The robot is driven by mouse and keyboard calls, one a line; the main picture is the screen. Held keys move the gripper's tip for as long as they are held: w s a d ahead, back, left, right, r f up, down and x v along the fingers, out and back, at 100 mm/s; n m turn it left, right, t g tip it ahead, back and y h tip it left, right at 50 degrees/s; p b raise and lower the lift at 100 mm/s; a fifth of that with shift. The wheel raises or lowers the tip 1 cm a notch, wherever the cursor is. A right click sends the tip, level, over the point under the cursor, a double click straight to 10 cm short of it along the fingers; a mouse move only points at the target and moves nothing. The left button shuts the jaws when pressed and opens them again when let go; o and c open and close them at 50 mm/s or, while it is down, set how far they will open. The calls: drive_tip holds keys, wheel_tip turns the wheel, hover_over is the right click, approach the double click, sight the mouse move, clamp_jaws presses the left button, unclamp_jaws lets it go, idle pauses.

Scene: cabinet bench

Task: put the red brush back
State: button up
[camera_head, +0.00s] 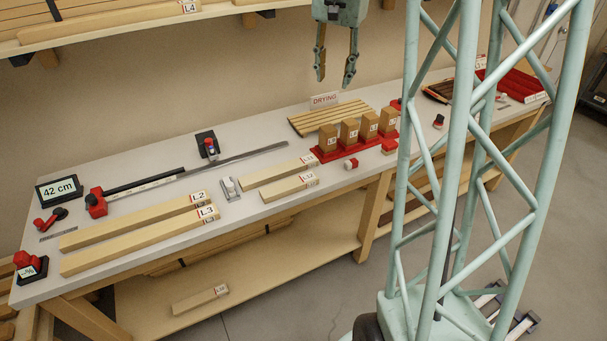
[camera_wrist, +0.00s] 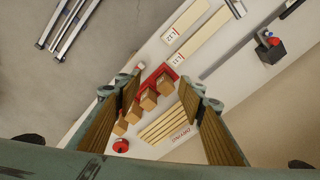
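My gripper (camera_head: 335,72) is open and empty, hanging above the back of the bench (camera_head: 252,222) with its fingers pointing down. In the wrist view its two fingers (camera_wrist: 160,88) stand apart on either side of the red rack of wooden blocks, well above it. I cannot tell for sure which thing is the red brush. A round red thing (camera_wrist: 120,145) lies past the end of the block row in the wrist view; in the head view a red piece (camera_head: 397,104) there is partly hidden by my column. A red-and-dark small thing (camera_head: 438,121) lies further right.
The red rack (camera_head: 327,155) holds several wooden blocks, near a slatted rack (camera_head: 303,123) with a DRYING sign (camera_head: 324,99). Small red-and-white pieces (camera_head: 351,164) lie in front. A shelf (camera_head: 120,20) hangs above.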

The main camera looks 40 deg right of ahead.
drive_tip(key=s+a+r+n, duration=0.25)
drive_tip(key=s+a, duration=0.25)
drive_tip(key=a, duration=0.3)
drive_tip(key=s+a+r+n+t, duration=0.1)
drive_tip(key=s+a+r, duration=0.3)
drive_tip(key=a, duration=0.3)
drive_tip(key=s+a+r+n, duration=0.2)
drive_tip(key=s+a+r, duration=0.25)
drive_tip(key=a, duration=0.35)
drive_tip(key=s+a+f+n, duration=0.1)
drive_tip(key=s+a+n, duration=0.1)
drive_tip(key=s+a, duration=0.2)
drive_tip(key=s+a+f+n+t, duration=0.1)
drive_tip(key=s+a, duration=0.4)
drive_tip(key=s, duration=0.6)
drive_tip(key=s+a+f+n, duration=0.1)
drive_tip(key=s+a+n, duration=0.3)
drive_tip(key=s, duration=0.3)
drive_tip(key=shift+s+a+f+t+y, duration=0.2)
drive_tip(key=shift+a+f+t+y, duration=0.1)
drive_tip(key=shift+y, duration=0.1)
